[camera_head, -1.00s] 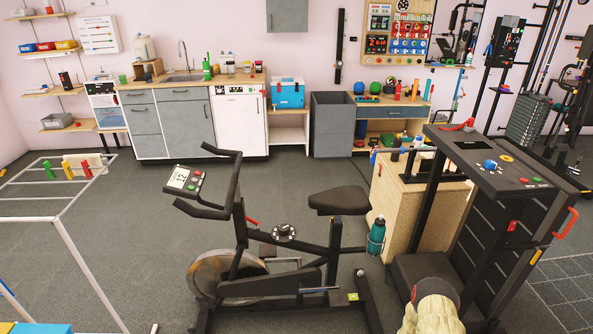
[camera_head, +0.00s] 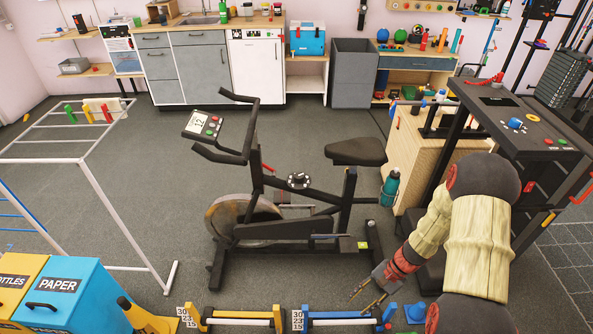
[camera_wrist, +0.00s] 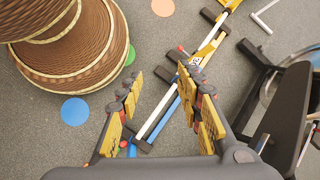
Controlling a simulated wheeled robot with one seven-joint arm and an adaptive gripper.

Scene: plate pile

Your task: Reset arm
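My arm (camera_head: 478,238) reaches in from the bottom right of the head view, in cream sleeves with dark joints. My gripper (camera_head: 368,300) hangs at its end, in front of the exercise bike's rear foot. In the wrist view my gripper (camera_wrist: 160,95) has its two yellow-padded fingers spread wide apart. Nothing is held between them; floor and low bars show beyond. No plates can be made out.
An exercise bike (camera_head: 290,200) stands mid-floor, with a treadmill (camera_head: 515,125) to the right. Low hurdle-like bars (camera_head: 340,321) lie along the front. Recycling bins (camera_head: 75,290) stand at lower left. A ribbed brown round object (camera_wrist: 75,55) is near the gripper. Open floor lies behind the bike.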

